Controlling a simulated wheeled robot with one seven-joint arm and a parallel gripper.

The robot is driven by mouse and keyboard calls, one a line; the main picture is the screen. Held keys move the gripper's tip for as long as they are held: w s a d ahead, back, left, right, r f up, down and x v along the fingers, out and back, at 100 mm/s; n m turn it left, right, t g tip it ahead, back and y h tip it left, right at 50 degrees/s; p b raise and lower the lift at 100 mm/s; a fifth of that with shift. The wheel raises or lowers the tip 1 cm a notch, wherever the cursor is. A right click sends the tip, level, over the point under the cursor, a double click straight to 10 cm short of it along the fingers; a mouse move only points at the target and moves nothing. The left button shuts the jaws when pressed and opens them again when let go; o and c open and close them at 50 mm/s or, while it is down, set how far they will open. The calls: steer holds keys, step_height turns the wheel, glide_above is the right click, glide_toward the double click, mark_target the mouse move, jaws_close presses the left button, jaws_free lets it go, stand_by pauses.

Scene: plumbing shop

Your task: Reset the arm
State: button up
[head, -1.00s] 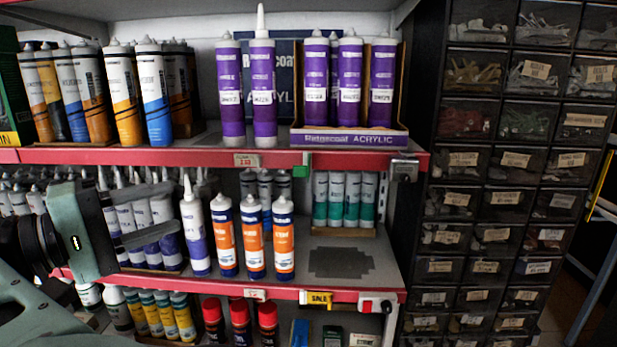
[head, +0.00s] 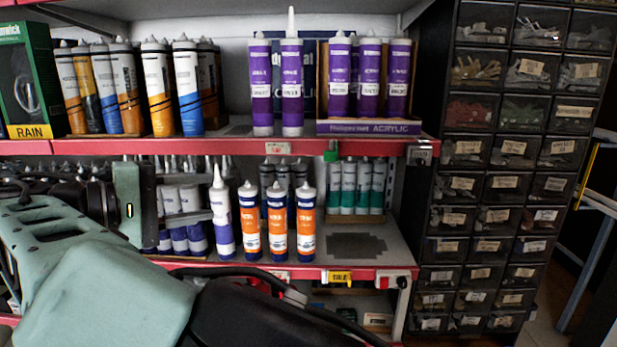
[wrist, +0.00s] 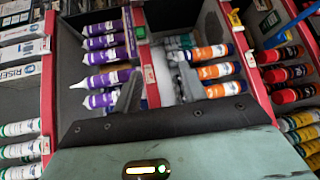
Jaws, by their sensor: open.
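My gripper (head: 200,202) is at the left of the head view, in front of the middle shelf, with its fingers pointing right. Its fingers are apart, and the wrist view shows my gripper (wrist: 158,88) open with nothing held between the fingers. In the head view, a white tube with a tall nozzle (head: 222,222) stands just right of the fingertips; I cannot tell whether they touch. My pale green and black arm links fill the lower left and hide part of the lower shelf.
Orange and blue tubes (head: 250,225) stand on the middle shelf, with a bare patch (head: 356,246) to their right. Purple tubes (head: 292,85) stand on the red-edged upper shelf (head: 230,146). Black drawers (head: 510,180) stand at the right.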

steer(key=w+d+f+g+y+b, duration=0.2)
steer(key=w+d+f+g, duration=0.3)
steer(key=w+d, duration=0.4)
steer(key=s+d+f+g+y+b, duration=0.2)
steer(key=d+f+g+y+b, duration=0.15)
steer(key=d+f, duration=0.6)
steer(key=s+d+f+y+b, duration=0.2)
steer(key=s+d+f, duration=0.2)
steer(key=s, duration=0.5)
steer(key=s+d+f+g+y+b, duration=0.1)
steer(key=s+d+f+y+b, duration=0.1)
steer(key=s, duration=0.8)
steer(key=s+d+f+m+y+b, duration=0.1)
steer(key=s+d+f+y+b, duration=0.2)
steer(key=s+d+f, duration=0.3)
steer(key=s+f+y, duration=0.1)
steer(key=s, duration=0.3)
steer(key=shift+d, duration=0.35)
steer(key=shift+g, duration=0.25)
step_height(320, 180, up, 18)
steer(key=d+p, duration=0.1)
steer(key=p, duration=1.6)
steer(key=shift+d+f+m, duration=0.2)
steer(key=shift+d+m, duration=0.1)
